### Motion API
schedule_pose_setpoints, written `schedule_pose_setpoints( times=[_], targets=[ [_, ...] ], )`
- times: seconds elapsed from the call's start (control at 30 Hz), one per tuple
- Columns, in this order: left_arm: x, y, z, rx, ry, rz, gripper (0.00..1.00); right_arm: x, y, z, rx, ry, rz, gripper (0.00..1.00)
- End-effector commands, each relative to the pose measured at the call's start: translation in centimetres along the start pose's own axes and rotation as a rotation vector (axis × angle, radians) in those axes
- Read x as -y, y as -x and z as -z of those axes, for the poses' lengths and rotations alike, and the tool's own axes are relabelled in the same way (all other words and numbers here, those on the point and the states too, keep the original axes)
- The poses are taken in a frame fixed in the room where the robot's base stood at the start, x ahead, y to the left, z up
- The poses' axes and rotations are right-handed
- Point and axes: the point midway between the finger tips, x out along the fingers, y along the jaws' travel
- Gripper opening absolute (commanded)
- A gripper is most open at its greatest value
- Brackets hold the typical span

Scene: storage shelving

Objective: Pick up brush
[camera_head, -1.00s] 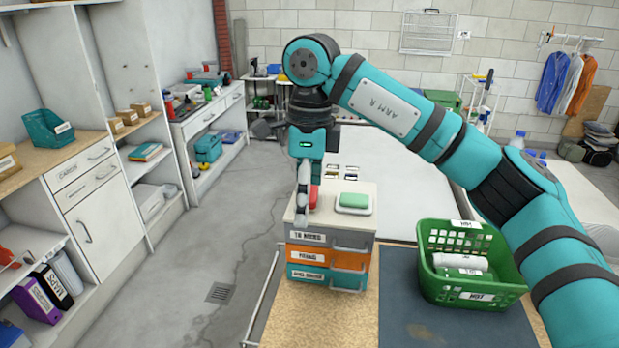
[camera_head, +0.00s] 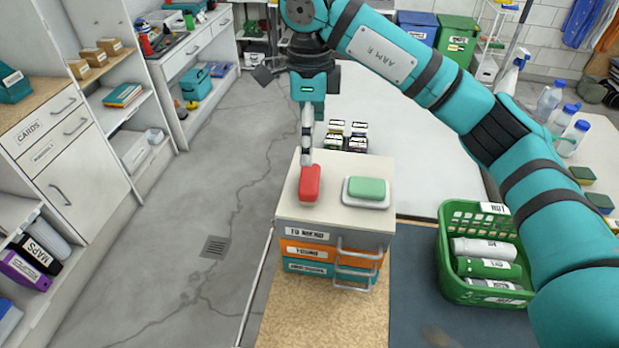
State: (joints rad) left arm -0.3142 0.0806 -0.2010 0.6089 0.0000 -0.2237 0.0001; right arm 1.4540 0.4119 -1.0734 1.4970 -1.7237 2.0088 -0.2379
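A red rounded block (camera_head: 310,184) lies on the white top of the small drawer unit (camera_head: 335,212). It may be the brush, but I see no bristles or handle. My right gripper (camera_head: 307,158) points down at the far end of the red block, its fingers edge-on. I cannot tell whether it touches the block or how far its fingers are apart. My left gripper is not in view.
A green block (camera_head: 367,188) sits in a white dish (camera_head: 350,200) right of the red block. A green basket (camera_head: 451,285) of rolls stands on the dark mat (camera_head: 410,290). Several small jars (camera_head: 346,135) stand behind the drawer unit. Bottles (camera_head: 561,120) are at right.

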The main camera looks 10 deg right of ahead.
Motion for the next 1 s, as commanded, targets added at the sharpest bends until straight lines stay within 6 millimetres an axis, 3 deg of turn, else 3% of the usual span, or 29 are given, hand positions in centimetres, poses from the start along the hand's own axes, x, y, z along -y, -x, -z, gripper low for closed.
schedule_pose_setpoints(
  times=[0.2, 0.4, 0.57, 0.7, 0.83, 1.0],
  targets=[
    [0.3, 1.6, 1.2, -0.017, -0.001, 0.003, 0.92, -0.1, -4.3, 0.1, -0.002, 0.000, -0.003, 1.00],
    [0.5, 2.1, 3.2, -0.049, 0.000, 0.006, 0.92, 0.0, -6.4, 0.0, 0.000, 0.000, -0.001, 1.00],
    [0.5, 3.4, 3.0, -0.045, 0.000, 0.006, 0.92, -0.2, -7.6, 0.1, -0.002, 0.000, -0.004, 1.00],
    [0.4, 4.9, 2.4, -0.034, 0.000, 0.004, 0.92, -0.5, -9.8, 0.1, -0.002, 0.000, -0.005, 1.00],
    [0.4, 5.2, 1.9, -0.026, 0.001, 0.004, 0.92, -0.4, -11.3, 0.1, -0.001, -0.001, -0.002, 1.00],
    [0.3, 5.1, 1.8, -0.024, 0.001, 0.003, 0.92, -0.3, -11.8, 0.1, 0.000, -0.001, 0.002, 1.00]
  ],
)
